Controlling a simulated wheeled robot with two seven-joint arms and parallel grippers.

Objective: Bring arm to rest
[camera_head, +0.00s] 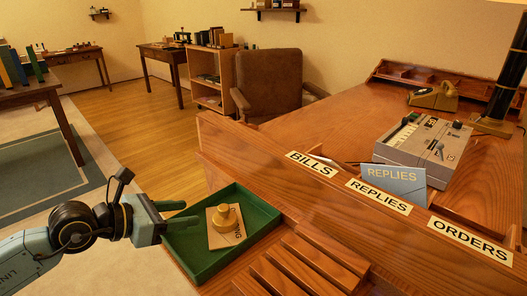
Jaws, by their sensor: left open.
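My left gripper (178,215) comes in from the left at the left edge of the green tray (263,225). It is open, with its green-tipped fingers apart and nothing between them. The tray sits at the desk's front left and holds a card (236,239) with a yellow round object (225,217) on top. The gripper is apart from the yellow object. My right gripper is not in view.
The wooden desk (330,120) bears slots labelled BILLS, REPLIES and ORDERS. A blue-grey REPLIES card (392,182) stands at the middle slot. A grey machine (425,143), tape dispenser (434,97) and lamp (505,85) stand behind. A brown chair (268,80) is beyond. Floor at left is open.

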